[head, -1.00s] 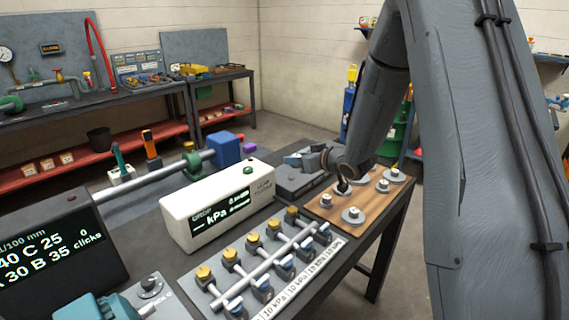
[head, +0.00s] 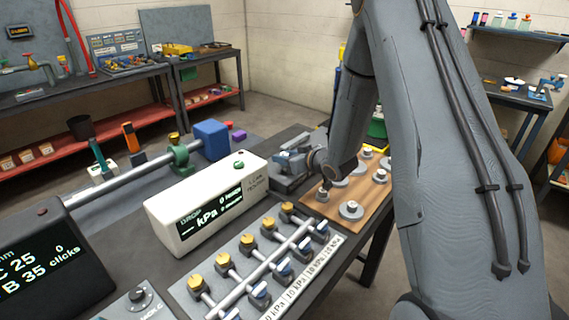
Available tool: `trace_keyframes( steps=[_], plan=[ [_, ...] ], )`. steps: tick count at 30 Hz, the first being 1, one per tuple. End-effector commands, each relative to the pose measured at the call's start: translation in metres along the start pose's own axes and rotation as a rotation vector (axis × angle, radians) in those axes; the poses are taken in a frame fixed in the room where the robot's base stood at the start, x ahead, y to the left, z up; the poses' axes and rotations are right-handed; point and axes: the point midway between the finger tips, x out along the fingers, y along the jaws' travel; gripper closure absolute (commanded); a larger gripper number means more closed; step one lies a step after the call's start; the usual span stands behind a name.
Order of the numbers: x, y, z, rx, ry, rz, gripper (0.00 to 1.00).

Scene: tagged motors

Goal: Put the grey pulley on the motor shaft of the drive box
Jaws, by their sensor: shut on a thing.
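My gripper (head: 325,186) points down at the left front part of a wooden board, at the end of my grey arm. It is shut on a small grey piece (head: 322,197), which looks like the grey pulley; the jaws are small and partly hidden. I cannot tell whether the piece is clear of the board. Other grey discs with raised hubs stand on the board, one in front (head: 350,210) and one to the right (head: 380,177). I cannot clearly pick out the drive box or its motor shaft. A panel with a partly readable "MOTOR C" label (head: 140,300) is at the lower left.
The wooden board (head: 370,200) lies at the bench's right end. A white kPa display box (head: 205,205) and a valve manifold (head: 265,262) stand to its left. A dark grey device (head: 290,172) is close behind my gripper. A blue block (head: 211,140) stands further back.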

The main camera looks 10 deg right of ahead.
Motion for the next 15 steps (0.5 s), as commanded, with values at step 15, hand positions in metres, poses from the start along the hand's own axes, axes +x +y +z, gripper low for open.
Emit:
trace_keyframes(
  steps=[15],
  plan=[
    [0.011,0.000,0.026,0.001,0.000,0.000,0.93]
  ],
)
